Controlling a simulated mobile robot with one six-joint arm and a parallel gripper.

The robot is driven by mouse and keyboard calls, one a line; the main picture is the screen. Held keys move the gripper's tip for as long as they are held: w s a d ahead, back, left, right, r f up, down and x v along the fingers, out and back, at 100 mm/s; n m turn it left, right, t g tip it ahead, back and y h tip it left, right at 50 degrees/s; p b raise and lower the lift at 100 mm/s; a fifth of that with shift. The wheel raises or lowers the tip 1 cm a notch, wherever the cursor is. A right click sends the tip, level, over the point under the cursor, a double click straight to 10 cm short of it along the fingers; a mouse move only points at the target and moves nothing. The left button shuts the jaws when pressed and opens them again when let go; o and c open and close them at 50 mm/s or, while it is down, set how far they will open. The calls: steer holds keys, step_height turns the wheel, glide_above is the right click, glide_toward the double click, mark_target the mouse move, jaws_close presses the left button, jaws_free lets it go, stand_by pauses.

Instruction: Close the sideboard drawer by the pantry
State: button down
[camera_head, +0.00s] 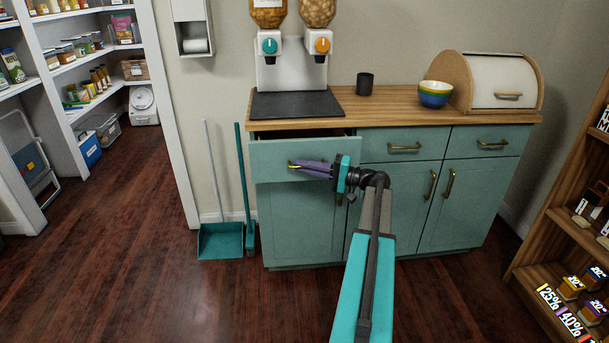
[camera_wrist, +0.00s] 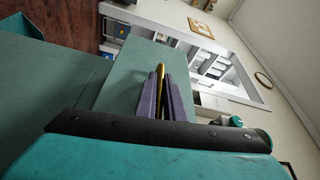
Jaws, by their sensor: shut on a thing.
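The sideboard (camera_head: 390,220) is teal with a wooden top and stands against the wall by the pantry doorway. Its left drawer (camera_head: 270,160) is pulled out, with a dark gap showing above its front. The drawer front also fills the middle of the wrist view (camera_wrist: 125,85). My gripper (camera_head: 297,166) is at the brass handle (camera_head: 291,165) of that drawer, its purple fingers shut on it. In the wrist view the fingers (camera_wrist: 162,90) sit on both sides of the brass handle (camera_wrist: 160,75). The other two drawers (camera_head: 403,146) (camera_head: 490,142) look flush.
A dustpan (camera_head: 220,241) and broom (camera_head: 245,190) lean left of the sideboard. A wooden shelf (camera_head: 565,235) stands right. The floor at left is clear.

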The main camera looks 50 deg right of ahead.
steer(key=w+d, duration=0.7)
steer(key=shift+w+d, duration=0.1)
steer(key=shift+w, duration=0.05)
steer(key=shift+w+d, duration=0.1)
steer(key=shift+w, duration=0.05)
steer(key=shift+r, duration=0.15)
steer(key=c, duration=2)
jaws_free()
steer(key=shift+p, duration=0.3)
steer(key=shift+o, duration=0.7)
steer(key=shift+w, duration=0.1)
steer(key=p+v, duration=0.1)
steer(key=v, duration=1.2)
steer(key=shift+s+f, duration=0.2)
steer(key=shift+s, duration=0.2)
